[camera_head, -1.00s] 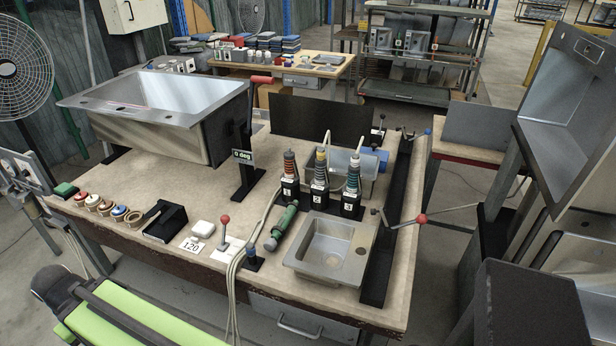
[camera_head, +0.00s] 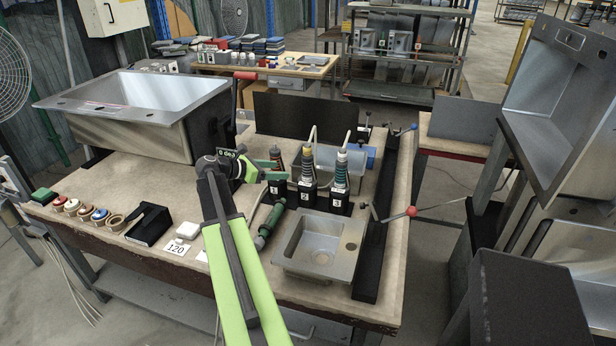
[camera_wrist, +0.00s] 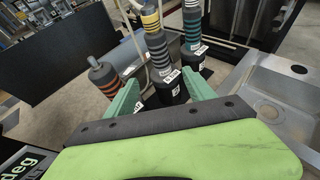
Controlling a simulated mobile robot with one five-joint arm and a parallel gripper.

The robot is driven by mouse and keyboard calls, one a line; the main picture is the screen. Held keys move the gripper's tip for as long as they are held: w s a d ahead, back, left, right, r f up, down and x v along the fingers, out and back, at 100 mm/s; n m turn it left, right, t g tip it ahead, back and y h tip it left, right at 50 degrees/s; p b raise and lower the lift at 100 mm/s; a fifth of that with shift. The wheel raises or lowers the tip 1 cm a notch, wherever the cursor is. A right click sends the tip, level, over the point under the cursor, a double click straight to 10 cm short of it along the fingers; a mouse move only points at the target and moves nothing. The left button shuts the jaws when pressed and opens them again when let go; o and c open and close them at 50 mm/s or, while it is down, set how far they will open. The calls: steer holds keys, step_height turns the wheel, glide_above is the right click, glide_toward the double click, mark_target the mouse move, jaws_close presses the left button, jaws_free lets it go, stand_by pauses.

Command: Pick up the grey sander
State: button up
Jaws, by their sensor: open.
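Three upright tools with grey bodies and coloured bands stand in black numbered holders on the bench. The left tool, with orange-red bands, shows in the head view (camera_head: 279,158) and in the wrist view (camera_wrist: 107,82). The middle tool has yellow bands (camera_wrist: 151,20), and the right one has teal bands (camera_wrist: 193,25). I cannot tell which one is the grey sander. My gripper (camera_head: 272,170) is open and empty, its green fingers close to the left tool in the head view. In the wrist view my gripper (camera_wrist: 162,88) has the left tool outside its left finger and the other two tools ahead.
A green tool (camera_head: 270,226) lies on the bench, left of a small sink (camera_head: 318,247). A large sink (camera_head: 150,100) stands at the back left. A dark panel (camera_head: 300,118) rises behind the tools. A red-knobbed lever (camera_head: 411,212) juts out at the right.

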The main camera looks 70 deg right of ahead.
steer(key=b, duration=0.5)
glide_toward(314, 177)
steer(key=s+d, duration=0.1)
steer(key=s+d+r, duration=0.1)
steer(key=d, duration=0.1)
steer(key=shift+s+d+f, duration=0.1)
steer(key=shift+s+d, duration=0.15)
steer(key=shift+d, duration=0.1)
steer(key=b+x, duration=0.1)
steer(key=x, duration=0.4)
steer(key=shift+f+b, duration=0.15)
steer(key=shift+b, duration=0.2)
jaws_close()
